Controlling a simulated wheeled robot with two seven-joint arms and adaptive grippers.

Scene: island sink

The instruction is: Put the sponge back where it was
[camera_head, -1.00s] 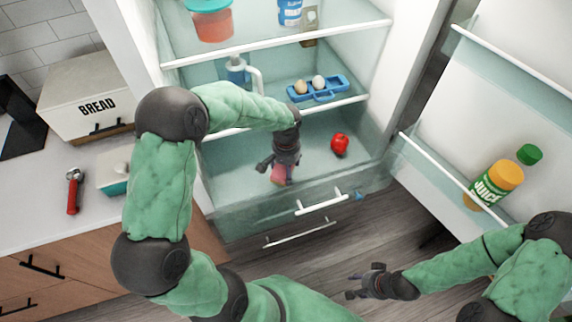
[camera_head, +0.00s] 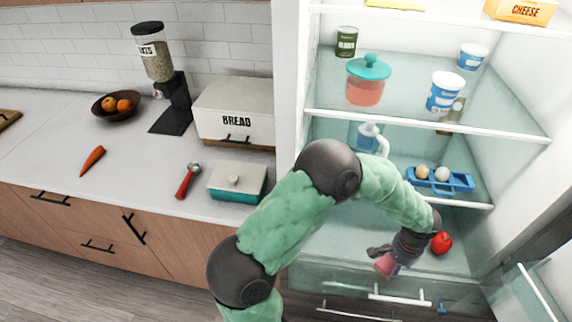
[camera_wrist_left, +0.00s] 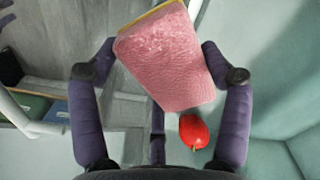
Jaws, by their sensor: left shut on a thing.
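The sponge (camera_wrist_left: 170,62) is pink with a thin yellow edge and fills the top middle of the left wrist view. My left gripper (camera_wrist_left: 160,60) is shut on it, one finger on each side. In the head view the pink sponge (camera_head: 386,265) shows at the tips of my left gripper (camera_head: 388,258), low in the open fridge, above the bottom shelf area. I cannot tell whether the sponge touches anything below it. My right gripper is out of view.
A red tomato-like item (camera_head: 441,243) lies on the fridge's bottom level, close to my left gripper. Above are a blue egg holder (camera_head: 455,183) and a pitcher (camera_head: 370,140). The counter (camera_head: 60,150) at left holds a bread box (camera_head: 232,110), a butter dish (camera_head: 236,184) and a carrot (camera_head: 92,160).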

